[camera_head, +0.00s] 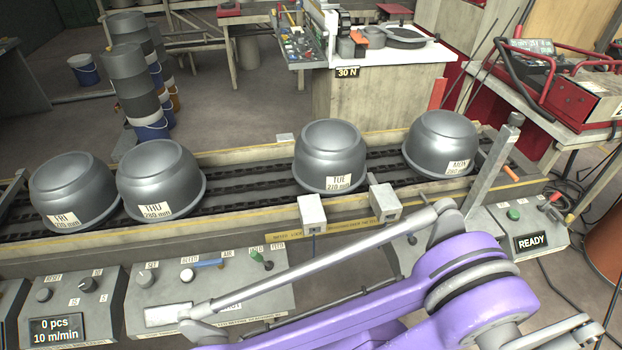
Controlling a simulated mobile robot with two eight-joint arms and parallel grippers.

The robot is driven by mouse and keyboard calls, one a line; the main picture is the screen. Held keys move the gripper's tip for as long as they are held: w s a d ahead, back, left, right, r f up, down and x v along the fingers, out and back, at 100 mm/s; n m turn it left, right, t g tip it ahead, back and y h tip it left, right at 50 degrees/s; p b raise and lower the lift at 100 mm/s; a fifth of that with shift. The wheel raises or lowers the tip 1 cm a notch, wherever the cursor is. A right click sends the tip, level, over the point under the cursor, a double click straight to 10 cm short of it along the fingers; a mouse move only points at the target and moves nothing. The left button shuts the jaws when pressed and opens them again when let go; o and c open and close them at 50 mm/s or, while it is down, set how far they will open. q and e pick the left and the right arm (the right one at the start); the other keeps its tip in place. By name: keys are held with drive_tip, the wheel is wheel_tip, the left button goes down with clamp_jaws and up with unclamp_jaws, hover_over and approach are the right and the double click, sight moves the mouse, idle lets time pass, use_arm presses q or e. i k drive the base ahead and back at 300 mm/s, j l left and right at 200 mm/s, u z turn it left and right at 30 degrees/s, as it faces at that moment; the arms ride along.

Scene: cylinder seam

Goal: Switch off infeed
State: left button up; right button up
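A control panel (220,288) stands at the front of the conveyor. It carries a white push button (187,275), a blue lever (208,263) and a green-tipped toggle (256,255) beside a small label that seems to end in FEED. The toggle's setting is too small to tell. A purple arm of mine with a long grey rod crosses the front from the lower right and covers part of this panel. I cannot make out fingertips of either gripper.
Grey bowls marked FRI (75,185), THU (160,175), TUE (330,152) and MON (440,138) sit upside down on the conveyor (240,185). Two sensor blocks (312,209) stand along its front rail. A right panel (510,232) has a green button and READY display.

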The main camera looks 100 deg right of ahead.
sight(557, 194)
drive_tip(key=z, duration=4.5)
drive_tip(key=i+l+z, duration=0.35)
drive_tip(key=i+z, duration=0.15)
drive_tip(key=i, duration=0.2)
